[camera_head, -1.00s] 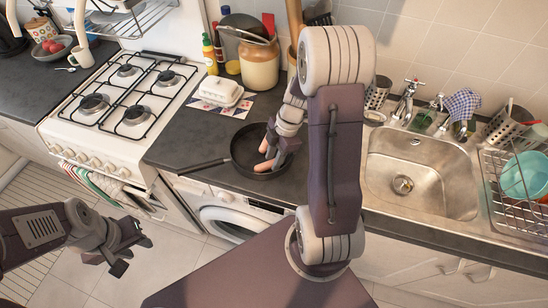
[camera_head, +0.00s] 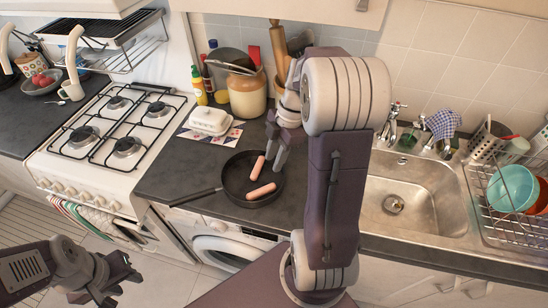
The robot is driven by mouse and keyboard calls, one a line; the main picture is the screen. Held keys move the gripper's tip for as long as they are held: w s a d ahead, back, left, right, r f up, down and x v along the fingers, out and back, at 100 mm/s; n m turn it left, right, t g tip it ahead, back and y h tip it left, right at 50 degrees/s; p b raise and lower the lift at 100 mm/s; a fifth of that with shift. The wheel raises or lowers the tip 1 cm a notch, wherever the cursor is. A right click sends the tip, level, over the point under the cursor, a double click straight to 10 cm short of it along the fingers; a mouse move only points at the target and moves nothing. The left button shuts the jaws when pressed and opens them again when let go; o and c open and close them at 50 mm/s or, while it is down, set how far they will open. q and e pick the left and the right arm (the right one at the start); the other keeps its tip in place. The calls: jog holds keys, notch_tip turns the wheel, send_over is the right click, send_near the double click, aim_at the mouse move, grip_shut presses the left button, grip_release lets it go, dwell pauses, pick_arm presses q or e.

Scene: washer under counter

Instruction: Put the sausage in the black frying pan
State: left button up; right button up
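The black frying pan (camera_head: 236,189) sits on the dark counter between the stove and the sink, its handle pointing left. Two pink sausages lie in it: one sausage (camera_head: 257,168) is near the back and the other sausage (camera_head: 261,191) is nearer the front. My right gripper (camera_head: 275,146) is open and empty, above the pan's back right edge and clear of both sausages. My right arm hides some of the counter to the right. My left gripper (camera_head: 120,282) is open and empty, low at the lower left in front of the stove.
A white gas stove (camera_head: 90,170) stands to the left. A white butter dish (camera_head: 210,120), bottles and a crock (camera_head: 247,95) stand behind the pan. The sink (camera_head: 400,215) and a dish rack (camera_head: 510,225) are to the right. A washer (camera_head: 222,250) is under the counter.

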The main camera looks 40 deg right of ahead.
jog(key=s+a+f+m+h, duration=0.1)
jog(key=s+a+f+m, duration=0.1)
jog(key=m, duration=0.3)
jog(key=s+a+f+m+h, duration=0.1)
jog(key=a+f+m, duration=0.1)
jog(key=a+m, duration=0.3)
jog(key=s+a+f+m+h, duration=0.1)
jog(key=s+a+f+m, duration=0.1)
jog(key=m, duration=0.3)
jog(key=shift+s+a+f+t, duration=0.15)
jog(key=shift+s+a+f, duration=0.05)
jog(key=shift+a, duration=0.2)
jog(key=shift+s+a+f+t, duration=0.15)
jog(key=shift+a, duration=0.2)
jog(key=shift+s+a+f+m, duration=0.15)
jog(key=shift+s+f+m, duration=0.1)
jog(key=shift+m, duration=0.65)
